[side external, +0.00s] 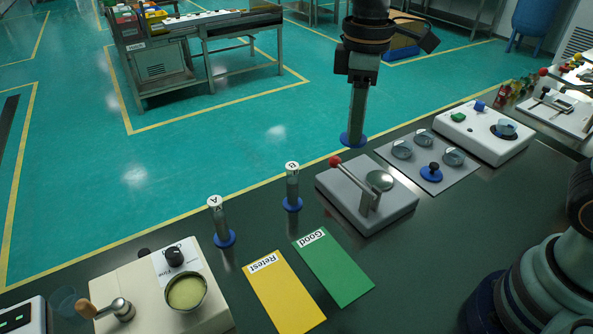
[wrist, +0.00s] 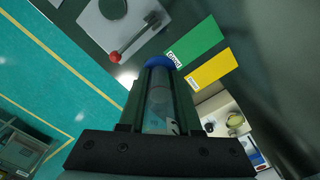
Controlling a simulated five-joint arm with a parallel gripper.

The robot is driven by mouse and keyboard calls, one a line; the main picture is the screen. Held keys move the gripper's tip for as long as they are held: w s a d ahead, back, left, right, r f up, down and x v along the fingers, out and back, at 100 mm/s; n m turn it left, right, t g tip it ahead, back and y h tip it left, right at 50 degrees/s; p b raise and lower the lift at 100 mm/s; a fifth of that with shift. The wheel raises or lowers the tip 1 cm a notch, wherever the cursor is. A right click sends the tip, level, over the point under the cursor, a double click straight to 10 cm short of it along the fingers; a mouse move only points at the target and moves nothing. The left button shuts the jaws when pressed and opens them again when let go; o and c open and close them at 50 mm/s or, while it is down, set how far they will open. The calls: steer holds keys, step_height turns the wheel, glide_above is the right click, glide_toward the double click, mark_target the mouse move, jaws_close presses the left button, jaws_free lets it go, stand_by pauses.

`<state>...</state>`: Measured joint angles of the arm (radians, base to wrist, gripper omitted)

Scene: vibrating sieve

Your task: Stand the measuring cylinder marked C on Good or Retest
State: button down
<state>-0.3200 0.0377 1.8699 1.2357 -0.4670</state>
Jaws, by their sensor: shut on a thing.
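My gripper (side external: 357,105) is shut on a measuring cylinder with a blue foot (side external: 353,140), held upright in the air beyond the lever device. In the wrist view the clear cylinder (wrist: 160,100) lies between the fingers, foot away from the camera; its mark is only partly visible, so I cannot read it. The green Good card (side external: 334,268) and the yellow Retest card (side external: 286,296) lie bare side by side on the table. The wrist view also shows the green card (wrist: 196,42) and yellow card (wrist: 210,68).
Cylinders A (side external: 221,222) and B (side external: 292,188) stand upright behind the cards. A grey device with a red-knobbed lever (side external: 366,195) stands right of the cards. The sieve machine (side external: 155,296) stands to their left. A plate with several round dishes (side external: 432,158) lies farther right.

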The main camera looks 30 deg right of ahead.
glide_above(325, 256)
steer(key=f, duration=0.2)
step_height(325, 256, down, 20)
steer(key=shift+r, duration=0.25)
steer(key=shift+f, duration=0.15)
steer(key=c, duration=0.6)
jaws_free()
